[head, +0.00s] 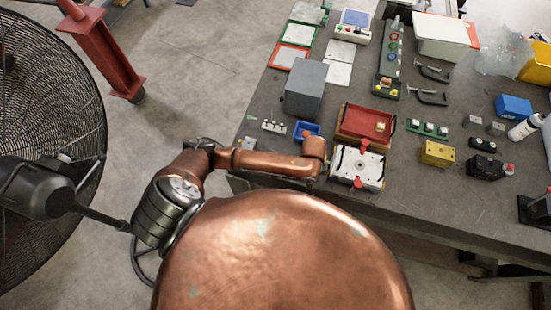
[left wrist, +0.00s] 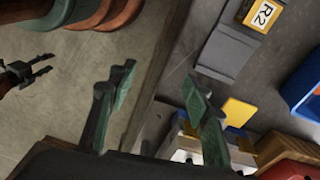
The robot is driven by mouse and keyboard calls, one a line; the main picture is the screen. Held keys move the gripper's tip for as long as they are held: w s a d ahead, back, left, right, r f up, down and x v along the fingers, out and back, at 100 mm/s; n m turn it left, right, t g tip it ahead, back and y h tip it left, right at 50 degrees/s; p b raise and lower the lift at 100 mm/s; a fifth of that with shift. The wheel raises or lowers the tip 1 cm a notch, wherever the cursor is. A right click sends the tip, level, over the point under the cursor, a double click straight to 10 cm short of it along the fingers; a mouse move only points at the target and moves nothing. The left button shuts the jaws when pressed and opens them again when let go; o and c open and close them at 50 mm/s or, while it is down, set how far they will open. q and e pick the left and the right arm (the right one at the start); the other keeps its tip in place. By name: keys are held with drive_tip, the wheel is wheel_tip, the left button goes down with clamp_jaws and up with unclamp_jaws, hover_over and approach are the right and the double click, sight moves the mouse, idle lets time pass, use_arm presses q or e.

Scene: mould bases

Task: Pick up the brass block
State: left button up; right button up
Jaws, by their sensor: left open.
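A yellow, brass-like block (left wrist: 262,14) with a white "R2" label sits on a stepped grey plate (left wrist: 230,50) near the table edge in the left wrist view. I take this to be the brass block. A dark gripper, apparently my right (left wrist: 45,65), shows open over the floor.
A blue bin (head: 307,131), a grey box (head: 306,88), a red tray (head: 350,122) and a white mould plate (head: 345,163) stand near my left arm. Another yellow block (head: 437,153) is further right. A fan (head: 60,110) stands at the left.

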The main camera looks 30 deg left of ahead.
use_arm(q)
drive_tip(key=w+a+r+y, duration=0.1)
drive_tip(key=a, duration=0.4)
drive_tip(key=w+a+r+y, duration=0.1)
drive_tip(key=w+a+y, duration=0.1)
drive_tip(key=a, duration=0.3)
drive_tip(key=w+a+r+m+g+y, duration=0.1)
drive_tip(key=w+a+y, duration=0.1)
drive_tip(key=a, duration=0.3)
drive_tip(key=shift+a+r, duration=0.1)
drive_tip(key=shift+r, duration=0.3)
drive_tip(key=p+x, duration=0.1)
drive_tip(key=x, duration=0.3)
drive_tip(key=p+x, duration=0.1)
drive_tip(key=x, duration=0.1)
drive_tip(key=shift+s+a+f+p, duration=0.25)
drive_tip(key=shift+s+a+p, duration=0.05)
drive_tip(key=shift+p, duration=0.05)
drive_tip(key=shift+a+f, duration=0.1)
drive_tip(key=shift+f, duration=0.3)
clamp_jaws()
